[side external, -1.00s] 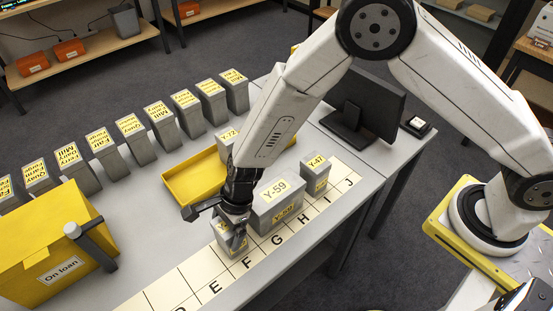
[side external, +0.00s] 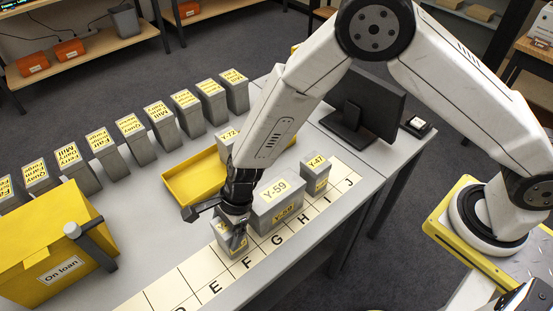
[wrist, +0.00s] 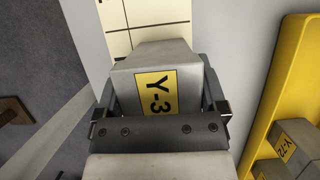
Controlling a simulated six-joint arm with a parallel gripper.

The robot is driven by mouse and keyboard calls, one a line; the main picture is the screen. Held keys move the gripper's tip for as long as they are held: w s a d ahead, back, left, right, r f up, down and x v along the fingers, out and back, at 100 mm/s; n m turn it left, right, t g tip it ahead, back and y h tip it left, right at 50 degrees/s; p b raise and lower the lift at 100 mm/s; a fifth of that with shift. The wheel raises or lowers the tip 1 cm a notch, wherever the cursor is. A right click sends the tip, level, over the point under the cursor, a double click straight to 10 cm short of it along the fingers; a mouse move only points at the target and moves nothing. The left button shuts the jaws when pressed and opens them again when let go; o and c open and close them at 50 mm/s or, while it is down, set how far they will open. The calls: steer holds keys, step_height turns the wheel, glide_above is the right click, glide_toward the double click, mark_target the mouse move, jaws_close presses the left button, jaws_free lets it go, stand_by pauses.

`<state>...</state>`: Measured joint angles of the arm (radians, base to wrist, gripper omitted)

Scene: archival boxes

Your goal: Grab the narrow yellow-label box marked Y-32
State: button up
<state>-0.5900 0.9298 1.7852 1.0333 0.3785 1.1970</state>
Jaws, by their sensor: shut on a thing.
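In the wrist view, a narrow grey box (wrist: 180,55) with a yellow label (wrist: 157,92) sits between my gripper's fingers (wrist: 165,100). The label reads "Y-3"; the rest is hidden by the gripper. My gripper is shut on this box. In the side view, my gripper (side external: 234,222) points down over the same box (side external: 226,246), which stands on the lettered strip near F. The gripper covers much of its top and label. I cannot tell any gap under the box.
A wider box Y-59 (side external: 262,205) stands close on the right, with box Y-47 (side external: 312,177) beyond it. A yellow tray (side external: 188,192) with box Y-72 (side external: 226,137) lies behind. A yellow "On loan" bin (side external: 40,240) is left. The strip (side external: 190,285) near D and E is clear.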

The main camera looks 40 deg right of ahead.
steer(key=shift+r, duration=0.2)
steer(key=shift+r, duration=4.85)
